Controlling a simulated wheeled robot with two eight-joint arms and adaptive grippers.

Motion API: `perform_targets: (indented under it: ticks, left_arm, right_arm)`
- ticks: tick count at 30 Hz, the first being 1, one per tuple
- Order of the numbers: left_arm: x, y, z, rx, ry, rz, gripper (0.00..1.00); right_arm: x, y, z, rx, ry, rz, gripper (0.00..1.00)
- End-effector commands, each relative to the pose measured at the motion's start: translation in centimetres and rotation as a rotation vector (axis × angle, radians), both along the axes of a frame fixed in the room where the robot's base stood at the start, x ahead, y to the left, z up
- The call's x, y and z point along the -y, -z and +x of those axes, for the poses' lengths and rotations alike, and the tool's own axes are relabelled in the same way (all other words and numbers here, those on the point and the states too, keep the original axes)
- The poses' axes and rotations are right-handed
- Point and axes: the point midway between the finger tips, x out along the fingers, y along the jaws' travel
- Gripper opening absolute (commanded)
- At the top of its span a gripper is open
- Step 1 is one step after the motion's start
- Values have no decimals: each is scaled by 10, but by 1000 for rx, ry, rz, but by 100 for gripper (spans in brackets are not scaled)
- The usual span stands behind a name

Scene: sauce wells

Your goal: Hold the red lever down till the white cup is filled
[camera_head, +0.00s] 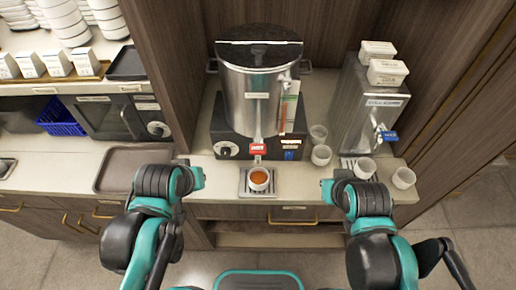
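The red lever (258,149) is on the tap at the front of a large steel urn (250,95). The white cup (259,187) stands upright on a small drip tray (243,188) directly below the tap. Orange-brown liquid shows inside the cup; its exact level against the rim is hard to tell. My two arms come in from the lower left and lower right, on either side of the cup and apart from it. No gripper fingers show on either arm. Nothing of mine is seen touching the lever or the cup.
A steel dispenser (361,105) with a blue lever (389,136) stands at the right, with a white cup under its tap. Several empty cups stand around it. A brown tray (122,168) and a blue basket (60,118) are at the left. The counter's front edge runs beneath my arms.

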Motion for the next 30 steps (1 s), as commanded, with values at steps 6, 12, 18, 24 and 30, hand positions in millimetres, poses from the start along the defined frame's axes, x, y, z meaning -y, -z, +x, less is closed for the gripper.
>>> perform_targets:
  ticks: [6, 12, 18, 24, 30]
  left_arm:
    - [39, -86, 19, -165, -305, -200, 0]
    - [80, -146, 34, -318, -648, -322, 0]
    - [122, -196, 44, -429, -1001, -370, 0]
    - [151, -224, 48, -471, -1257, -371, 0]
    - [161, -230, 49, -478, -1359, -368, 0]
  right_arm:
    - [0, -73, 0, 0, 0, 0, 0]
    - [0, -128, 0, 0, 0, 0, 0]
    - [0, -178, 0, 0, 0, 0, 0]
    - [0, -207, 0, 0, 0, 0, 0]
    - [0, -215, 0, 0, 0, 0, 0]
